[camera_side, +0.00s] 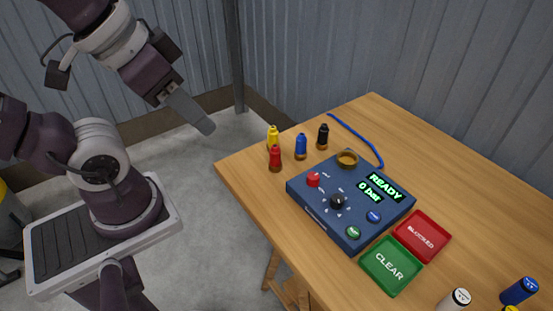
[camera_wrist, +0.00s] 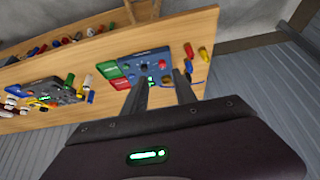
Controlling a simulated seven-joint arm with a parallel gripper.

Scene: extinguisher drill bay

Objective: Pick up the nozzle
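Several small bottle-shaped nozzles stand upright at the table's left corner in the side view: a yellow one (camera_side: 273,138), a red one (camera_side: 275,158), a blue one (camera_side: 301,147) and a black one (camera_side: 323,137). Each has a brownish base. I cannot tell which is the task's nozzle. In the wrist view, the red one (camera_wrist: 189,50) and the yellow one (camera_wrist: 203,53) show right of the fingers. My gripper (camera_side: 204,124) is in the air left of the table, apart from them all. In the wrist view its two fingers (camera_wrist: 161,76) stand apart with nothing held.
A blue control box (camera_side: 325,218) reading READY and 0 bar stands on the wooden table (camera_side: 480,190). A brass ring (camera_side: 347,157) is at its back and a blue hose (camera_side: 355,135) lies behind. A red BLOCKED tray (camera_side: 422,235) and green CLEAR tray (camera_side: 391,265) lie in front.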

